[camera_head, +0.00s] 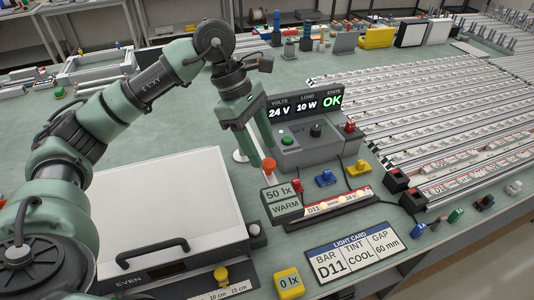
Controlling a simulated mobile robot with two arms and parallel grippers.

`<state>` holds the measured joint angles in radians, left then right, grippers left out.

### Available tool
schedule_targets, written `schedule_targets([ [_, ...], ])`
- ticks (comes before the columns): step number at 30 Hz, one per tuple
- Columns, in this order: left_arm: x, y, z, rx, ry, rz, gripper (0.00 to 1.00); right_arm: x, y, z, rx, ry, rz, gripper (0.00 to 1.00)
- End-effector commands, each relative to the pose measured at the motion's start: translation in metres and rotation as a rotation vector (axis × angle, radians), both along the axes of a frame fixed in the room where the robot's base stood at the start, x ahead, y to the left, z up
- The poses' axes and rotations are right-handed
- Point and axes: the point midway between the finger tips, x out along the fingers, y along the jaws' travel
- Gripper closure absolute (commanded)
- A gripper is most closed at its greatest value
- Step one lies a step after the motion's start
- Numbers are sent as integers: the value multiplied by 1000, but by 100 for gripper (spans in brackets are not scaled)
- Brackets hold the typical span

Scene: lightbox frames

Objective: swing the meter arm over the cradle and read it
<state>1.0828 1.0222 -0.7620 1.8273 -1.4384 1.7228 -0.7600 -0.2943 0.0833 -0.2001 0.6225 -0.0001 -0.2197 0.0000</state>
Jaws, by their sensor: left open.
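The knob sits by the meter box (281,205), which reads 50 lx and WARM. Whether the fingers touch the knob I cannot tell. A lit bar marked D11 (337,202) lies in the dark cradle (305,224), right of the meter box. The meter arm's link is largely hidden by the gripper. My right gripper is out of view.
A grey power box (305,150) shows 24 V, 10 W and OK. A large white-lidded box (170,215) stands left. A light card (355,250) names D11, COOL and 60 mm. Blue and yellow connectors stand behind the cradle; rows of bars fill the right.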

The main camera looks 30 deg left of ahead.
Motion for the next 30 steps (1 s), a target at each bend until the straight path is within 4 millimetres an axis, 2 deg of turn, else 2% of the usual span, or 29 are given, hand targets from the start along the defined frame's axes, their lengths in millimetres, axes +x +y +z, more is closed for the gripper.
schedule_targets([
  [7,0,-11,-24,-1,2,-1,49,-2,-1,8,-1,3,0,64],
  [16,0,-12,-28,-2,0,-1,49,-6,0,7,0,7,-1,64],
  [17,0,-12,-28,-2,0,-1,54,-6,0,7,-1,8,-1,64],
  [21,1,-12,-28,-2,1,0,93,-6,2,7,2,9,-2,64],
  [22,1,-12,-28,-2,1,0,100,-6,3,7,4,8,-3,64],
  [30,1,-12,-28,-2,0,0,100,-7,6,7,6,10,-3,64],
])
